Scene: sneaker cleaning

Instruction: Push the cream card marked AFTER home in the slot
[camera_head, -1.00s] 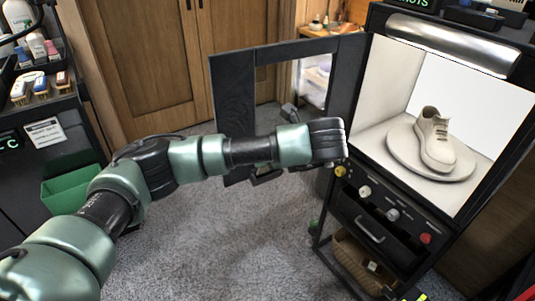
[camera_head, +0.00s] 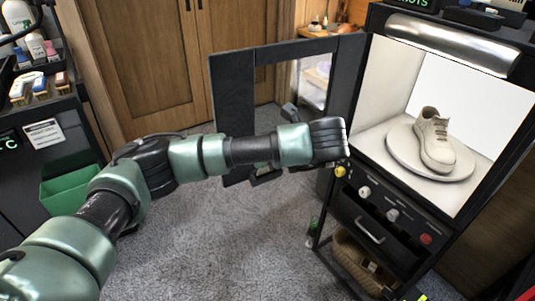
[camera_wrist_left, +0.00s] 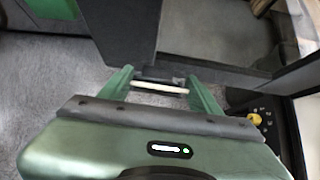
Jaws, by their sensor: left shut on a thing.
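My left arm reaches in from the left in the head view, and its hand (camera_head: 330,138) is at the left edge of the black photo booth. Its fingertips are hidden there. In the left wrist view my left gripper (camera_wrist_left: 161,86) has its two green fingers on either side of a thin cream strip (camera_wrist_left: 160,87), seen edge-on, and is shut on it. I take the strip for the cream card; no lettering on it can be read. A dark bar (camera_wrist_left: 160,74) lies just beyond the strip. I cannot tell how far the card sits in a slot. My right gripper is out of view.
A cream sneaker (camera_head: 434,140) stands on a round turntable (camera_head: 400,150) inside the lit booth. Knobs and a drawer (camera_head: 369,230) are below. The booth's dark framed door (camera_head: 233,95) stands open behind my arm. A green bin (camera_head: 70,187) hangs at left.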

